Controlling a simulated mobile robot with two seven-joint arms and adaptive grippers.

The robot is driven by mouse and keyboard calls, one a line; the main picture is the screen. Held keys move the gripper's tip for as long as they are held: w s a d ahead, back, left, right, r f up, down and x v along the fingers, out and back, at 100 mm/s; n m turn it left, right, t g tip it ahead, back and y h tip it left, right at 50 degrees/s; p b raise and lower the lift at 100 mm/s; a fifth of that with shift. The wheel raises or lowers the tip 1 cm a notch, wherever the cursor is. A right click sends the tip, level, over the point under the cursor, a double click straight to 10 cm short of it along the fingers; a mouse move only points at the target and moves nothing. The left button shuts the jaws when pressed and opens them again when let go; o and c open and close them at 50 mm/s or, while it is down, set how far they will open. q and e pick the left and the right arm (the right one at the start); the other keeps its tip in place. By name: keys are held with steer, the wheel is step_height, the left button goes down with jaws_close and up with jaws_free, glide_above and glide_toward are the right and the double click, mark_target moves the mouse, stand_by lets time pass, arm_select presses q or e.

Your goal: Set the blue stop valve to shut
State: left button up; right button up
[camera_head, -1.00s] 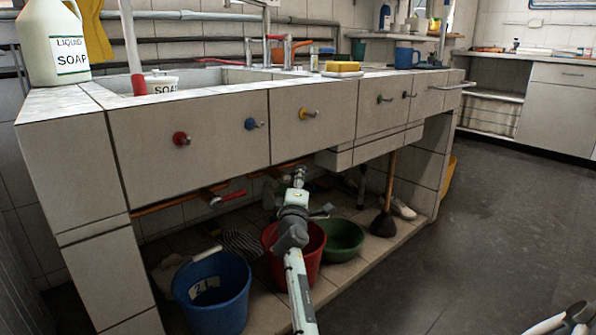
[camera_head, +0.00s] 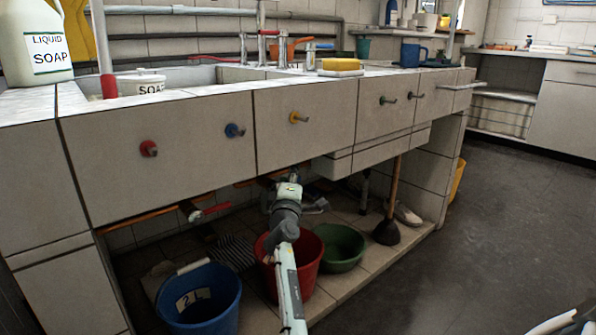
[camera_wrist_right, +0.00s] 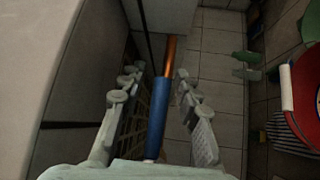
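The blue stop valve's handle (camera_wrist_right: 157,118) shows in the right wrist view as a long blue bar. It runs nearly in line with a copper pipe (camera_wrist_right: 171,55) above it in the picture. My right gripper (camera_wrist_right: 157,74) is open, with one finger on each side of the handle and gaps between. My right arm (camera_head: 287,225) reaches under the sink in the head view. The blue handle is hidden there. My left gripper is not in view.
A red lever (camera_head: 216,209) is under the sink on the left. A blue bucket (camera_head: 222,312), red bucket (camera_head: 312,265) and green basin (camera_head: 342,248) stand below. Coloured knobs, including a blue one (camera_head: 232,130), line the sink's tiled front (camera_head: 190,165). A plunger (camera_head: 386,233) stands at right.

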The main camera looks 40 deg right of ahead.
steer(key=shift+w+d, duration=0.15)
steer(key=shift+w, duration=0.05)
steer(key=shift+c, duration=0.3)
jaws_close()
steer(key=shift+r, duration=0.1)
